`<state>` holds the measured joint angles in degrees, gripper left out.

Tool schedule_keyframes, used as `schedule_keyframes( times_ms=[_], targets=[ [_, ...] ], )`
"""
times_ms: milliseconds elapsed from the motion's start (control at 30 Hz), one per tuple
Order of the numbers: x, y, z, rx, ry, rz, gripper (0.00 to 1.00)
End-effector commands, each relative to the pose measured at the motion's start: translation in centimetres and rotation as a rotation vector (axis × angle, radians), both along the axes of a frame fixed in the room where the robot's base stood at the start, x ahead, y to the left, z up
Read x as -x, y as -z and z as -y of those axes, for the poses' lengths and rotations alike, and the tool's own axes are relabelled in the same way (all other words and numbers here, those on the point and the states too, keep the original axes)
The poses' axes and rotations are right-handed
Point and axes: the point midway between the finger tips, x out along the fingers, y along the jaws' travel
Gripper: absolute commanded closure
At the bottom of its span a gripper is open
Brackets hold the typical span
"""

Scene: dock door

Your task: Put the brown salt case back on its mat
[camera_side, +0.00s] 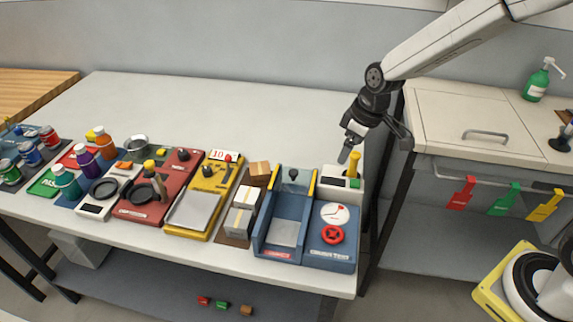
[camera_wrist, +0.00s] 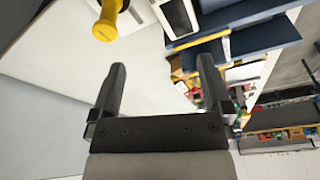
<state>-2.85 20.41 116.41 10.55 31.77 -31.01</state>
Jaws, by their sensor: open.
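My gripper (camera_side: 376,148) is open, with nothing between its fingers, above the right end of the workbench. In the wrist view my gripper (camera_wrist: 161,65) shows two separate dark fingers. A brown box (camera_side: 260,170) stands at the back of a row of cartons (camera_side: 239,221) on the bench, well to the left of my gripper. A brown mat (camera_side: 232,241) shows at the front of that row. I cannot tell whether the brown box is the salt case; no label is readable. A small brown block (camera_side: 246,310) lies low down, under the bench.
A white device with a yellow knob (camera_side: 354,163) stands just below my gripper; the knob (camera_wrist: 105,28) also shows in the wrist view. A blue tray unit (camera_side: 284,222) and a panel with a red wheel (camera_side: 332,234) stand beside it. The rear bench (camera_side: 200,105) is clear.

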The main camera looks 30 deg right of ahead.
Motion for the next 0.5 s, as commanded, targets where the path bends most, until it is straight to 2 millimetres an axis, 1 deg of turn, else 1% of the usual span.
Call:
schedule_keyframes(
  times_ms=[33, 300, 400, 500],
  targets=[
    [1.6, -0.1, 0.5, 0.004, 0.045, -0.002, 0.0],
    [9.1, 0.2, 2.8, 0.015, 0.283, 0.0, 0.0],
    [11.5, 0.5, 3.3, 0.014, 0.352, 0.004, 0.0],
    [13.2, 0.8, 3.6, 0.012, 0.403, 0.006, 0.0]
  ],
)
